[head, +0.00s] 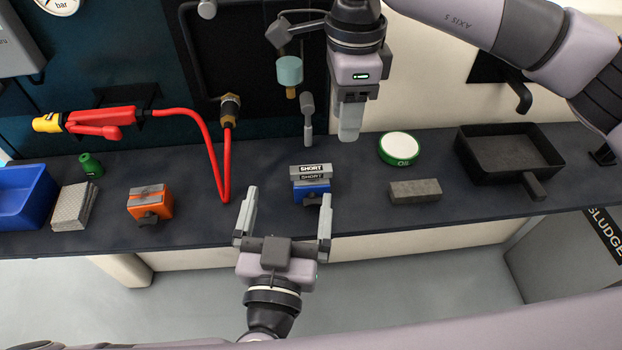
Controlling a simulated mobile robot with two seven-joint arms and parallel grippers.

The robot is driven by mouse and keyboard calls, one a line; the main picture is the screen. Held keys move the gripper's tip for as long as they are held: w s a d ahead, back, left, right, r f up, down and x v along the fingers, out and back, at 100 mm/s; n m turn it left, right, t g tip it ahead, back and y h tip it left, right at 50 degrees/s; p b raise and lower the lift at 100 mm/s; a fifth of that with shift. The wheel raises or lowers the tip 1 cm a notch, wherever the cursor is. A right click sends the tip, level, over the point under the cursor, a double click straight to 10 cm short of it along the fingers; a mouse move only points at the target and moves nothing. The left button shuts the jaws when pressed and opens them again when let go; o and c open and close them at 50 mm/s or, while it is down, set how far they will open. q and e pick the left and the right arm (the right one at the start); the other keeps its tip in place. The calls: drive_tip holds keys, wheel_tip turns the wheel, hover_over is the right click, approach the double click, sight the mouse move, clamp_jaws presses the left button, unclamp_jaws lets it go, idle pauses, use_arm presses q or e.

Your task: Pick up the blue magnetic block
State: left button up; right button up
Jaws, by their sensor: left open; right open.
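The blue magnetic block (312,194) stands on the dark bench near the middle of the head view. Grey pieces marked "SHORT" (311,170) sit on top of it. My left gripper (289,193) is open, its two fingers pointing away toward the bench. Its right finger overlaps the block's lower right part in the picture; I cannot tell whether they touch. My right gripper (350,134) hangs with its fingers down, above and to the right of the block. It is seen side-on and looks empty.
An orange block (150,203), a mesh-like grey block (73,206) and a blue bin (24,196) are at left. A red hose (215,165) loops down to the bench. A grey bar (415,190), a green-rimmed round pad (400,149) and a black pan (508,154) are at right.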

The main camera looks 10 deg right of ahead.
sight(311, 198)
use_arm(q)
drive_tip(key=s+d+f+g+y, duration=0.1)
drive_tip(key=s+f+g, duration=0.2)
drive_tip(key=s+f, duration=0.15)
drive_tip(key=x, duration=0.4)
drive_tip(key=f+x, duration=0.1)
drive_tip(key=x, duration=0.2)
drive_tip(key=shift+d+x, duration=0.2)
drive_tip(key=shift+x, duration=2.4)
drive_tip(key=shift+f, duration=0.1)
drive_tip(key=c, duration=1.6)
wheel_tip(311, 198, up, 10)
drive_tip(key=shift+f, duration=0.1)
drive_tip(key=shift+n+y, duration=0.3)
drive_tip(key=shift+s+d+f, duration=0.1)
drive_tip(key=shift+f, duration=4.45)
